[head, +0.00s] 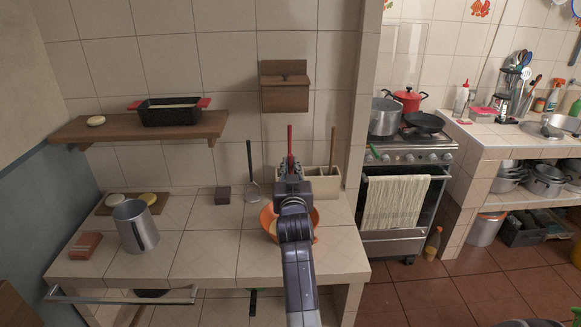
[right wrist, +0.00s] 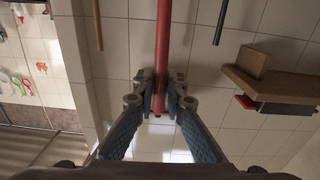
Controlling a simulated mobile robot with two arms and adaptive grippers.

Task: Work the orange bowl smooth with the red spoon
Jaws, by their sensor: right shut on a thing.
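The orange bowl (head: 267,222) sits on the tiled counter, and something pale shows inside it. My right gripper (head: 291,170) is above the bowl and its arm hides much of the bowl. The gripper is shut on the red spoon (head: 290,138), whose handle sticks up above the fingers. In the right wrist view the red handle (right wrist: 163,38) runs between the two fingertips (right wrist: 160,84). The spoon's lower end is hidden behind the gripper, so I cannot tell whether it touches the bowl. My left gripper is not in view.
A beige utensil holder (head: 326,184) with a wooden-handled tool stands right behind the bowl. A dark-handled utensil (head: 250,165) leans on the wall to the left. A metal pitcher (head: 135,226) stands further left. Bare counter (head: 195,245) lies between pitcher and bowl.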

